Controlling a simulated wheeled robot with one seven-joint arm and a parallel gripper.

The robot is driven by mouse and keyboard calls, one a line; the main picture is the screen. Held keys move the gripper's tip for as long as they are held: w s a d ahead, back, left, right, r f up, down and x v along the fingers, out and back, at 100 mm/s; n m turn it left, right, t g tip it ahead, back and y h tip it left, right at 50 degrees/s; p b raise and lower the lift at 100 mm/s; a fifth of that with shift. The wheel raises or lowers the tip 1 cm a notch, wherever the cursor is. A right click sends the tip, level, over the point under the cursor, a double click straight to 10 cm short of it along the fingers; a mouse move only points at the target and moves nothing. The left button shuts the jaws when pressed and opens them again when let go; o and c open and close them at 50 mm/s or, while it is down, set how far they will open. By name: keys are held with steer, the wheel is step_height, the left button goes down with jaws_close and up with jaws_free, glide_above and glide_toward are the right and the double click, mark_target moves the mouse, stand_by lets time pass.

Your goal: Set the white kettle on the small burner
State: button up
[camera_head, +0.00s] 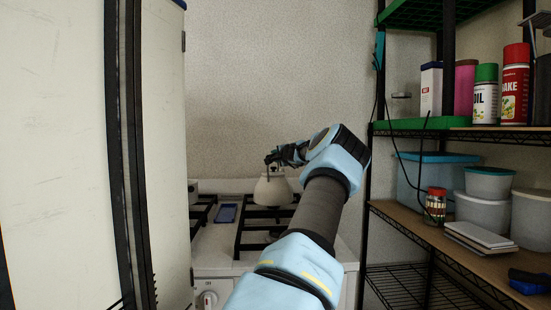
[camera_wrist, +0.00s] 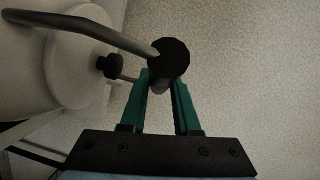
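The white kettle (camera_head: 272,190) is at the right grate (camera_head: 240,240) of the white stove; I cannot tell whether its base touches the grate. In the wrist view its pale body (camera_wrist: 75,70) fills the left side, with a black lid knob and a grey handle (camera_wrist: 105,32) ending in a dark round grip (camera_wrist: 170,58). My gripper (camera_wrist: 161,82) has its teal fingers close together on either side of this grip and looks shut on it. In the head view my gripper (camera_head: 277,157) is at the kettle's top. The small burner cannot be made out.
A blue flat item (camera_head: 227,213) lies between the grates. Another pale pot (camera_head: 193,187) shows partly at the left grate. A tall white cabinet (camera_head: 60,150) stands close on the left. A shelf rack (camera_head: 410,124) with cans, tubs and boxes stands on the right.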

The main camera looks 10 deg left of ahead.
steer(key=o, duration=0.4)
steer(key=shift+o, duration=0.2)
steer(key=shift+r, duration=0.2)
steer(key=b+v, duration=0.6)
steer(key=v, duration=0.6)
steer(key=shift+b, duration=0.3)
